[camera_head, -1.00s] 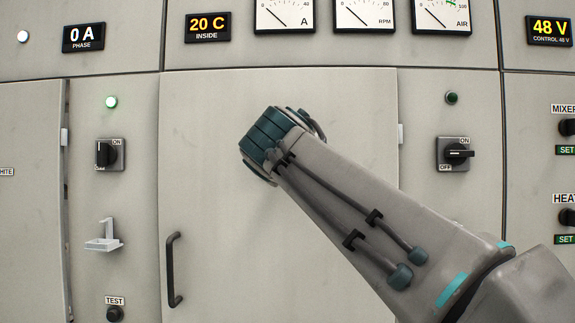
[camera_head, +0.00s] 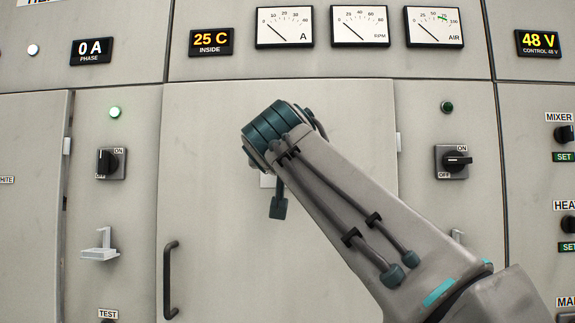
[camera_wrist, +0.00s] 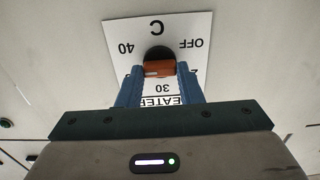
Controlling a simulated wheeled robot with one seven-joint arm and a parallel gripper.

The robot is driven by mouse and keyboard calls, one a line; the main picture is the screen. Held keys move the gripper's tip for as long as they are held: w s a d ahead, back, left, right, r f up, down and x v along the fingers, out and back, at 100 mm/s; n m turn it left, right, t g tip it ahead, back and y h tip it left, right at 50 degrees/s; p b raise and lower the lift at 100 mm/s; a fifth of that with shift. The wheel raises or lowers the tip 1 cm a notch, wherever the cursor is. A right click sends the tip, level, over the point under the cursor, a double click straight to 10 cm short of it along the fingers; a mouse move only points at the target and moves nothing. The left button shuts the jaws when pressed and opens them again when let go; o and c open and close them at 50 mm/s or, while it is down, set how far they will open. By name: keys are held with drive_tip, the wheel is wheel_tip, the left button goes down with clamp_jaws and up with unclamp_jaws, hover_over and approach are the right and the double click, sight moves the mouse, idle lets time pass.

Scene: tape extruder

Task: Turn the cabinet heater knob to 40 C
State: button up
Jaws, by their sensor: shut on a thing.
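The heater knob (camera_wrist: 158,69) shows in the wrist view as an orange grip on a dark round base, with a small pale mark on its face. Its white dial plate (camera_wrist: 185,35) appears upside down, with OFF at upper right, 40 at upper left, 30 below and a partly covered HEATER label. My gripper (camera_wrist: 160,73) has its two blue fingers closed on the knob from either side. Which number the knob points to is unclear. In the head view my arm hides the knob. The INSIDE display (camera_head: 211,41) reads 25 C.
A cabinet door handle (camera_head: 171,280) is left of my arm. Two ON/OFF switches (camera_head: 109,163) (camera_head: 453,162) flank the door, and a small white bracket (camera_head: 100,245) sticks out at left. Gauges (camera_head: 285,27) line the top.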

drive_tip(key=m+b, duration=0.1)
drive_tip(key=m, duration=0.4)
drive_tip(key=shift+m, duration=0.4)
idle(0.4)
drive_tip(key=o, duration=1)
drive_tip(key=shift+s, duration=0.1)
drive_tip(key=s, duration=0.6)
drive_tip(key=s+b, duration=0.1)
drive_tip(key=s, duration=0.6)
drive_tip(key=shift+s+a, duration=0.2)
drive_tip(key=shift+s, duration=0.1)
drive_tip(key=shift+w, duration=0.1)
